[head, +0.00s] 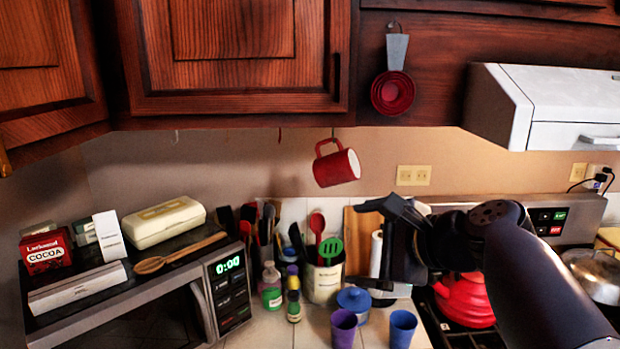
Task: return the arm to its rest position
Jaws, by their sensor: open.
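My gripper (384,207) is at the right of centre in the head view, in front of the counter's back wall. Its fingers point left and are empty. My dark arm comes in from the lower right corner and hides part of the stove. A red mug (336,164) hangs under the cabinet, to the upper left of my gripper and apart from it.
Upper cabinets (235,55) and a white range hood (555,105) hang above. A utensil crock (324,281), a purple cup (343,328) and a blue cup (402,328) stand below my gripper. A red kettle (464,300) is on the stove. A microwave (230,290) stands left.

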